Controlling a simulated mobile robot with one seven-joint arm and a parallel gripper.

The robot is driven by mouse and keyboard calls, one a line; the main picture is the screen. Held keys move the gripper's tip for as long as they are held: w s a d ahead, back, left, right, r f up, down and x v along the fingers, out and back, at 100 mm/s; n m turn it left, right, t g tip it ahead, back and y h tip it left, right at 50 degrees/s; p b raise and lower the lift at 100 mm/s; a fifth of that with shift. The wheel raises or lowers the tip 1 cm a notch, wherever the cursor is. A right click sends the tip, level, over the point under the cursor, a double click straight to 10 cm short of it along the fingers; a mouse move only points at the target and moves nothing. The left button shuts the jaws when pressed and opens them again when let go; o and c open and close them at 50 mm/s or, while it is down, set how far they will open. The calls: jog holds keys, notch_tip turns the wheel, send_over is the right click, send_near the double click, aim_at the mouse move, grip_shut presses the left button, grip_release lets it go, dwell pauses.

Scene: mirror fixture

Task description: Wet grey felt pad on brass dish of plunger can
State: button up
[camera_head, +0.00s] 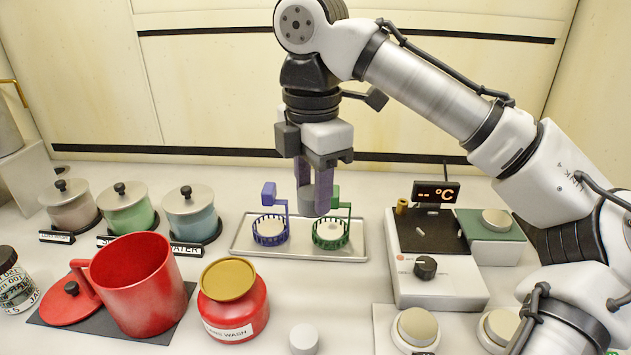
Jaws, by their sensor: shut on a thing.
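The plunger can (232,315) is red with a wash label and stands at the front, left of centre. Its brass dish (228,278) sits on top and looks empty. My gripper (316,185) points down over the tray, behind and to the right of the can. Its purple fingers are shut on a grey round piece (315,202), which looks like the grey felt pad. The pad hangs between the blue and green baskets; whether it touches either cannot be told.
A metal tray (245,250) holds a blue basket (270,232) and a green basket (331,234), each with an upright handle. A large red mug (135,285) stands left of the can. Lidded jars (192,213) stand behind. A dial unit (440,280) stands right.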

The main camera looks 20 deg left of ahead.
jog(key=s+a+n+p, duration=0.3)
jog(key=a+n+p, duration=0.1)
jog(key=a+p, duration=0.3)
jog(key=n+p, duration=0.4)
jog(key=n, duration=0.1)
send_near(228, 278)
notch_tip(228, 278, down, 5)
jog(key=b, duration=0.6)
jog(key=shift+f+b, duration=0.55)
jog(key=shift+f, duration=0.55)
dwell(0.8)
dwell(0.6)
notch_tip(228, 278, up, 7)
jog(key=p, duration=0.7)
jog(key=shift+s, duration=0.1)
dwell(0.9)
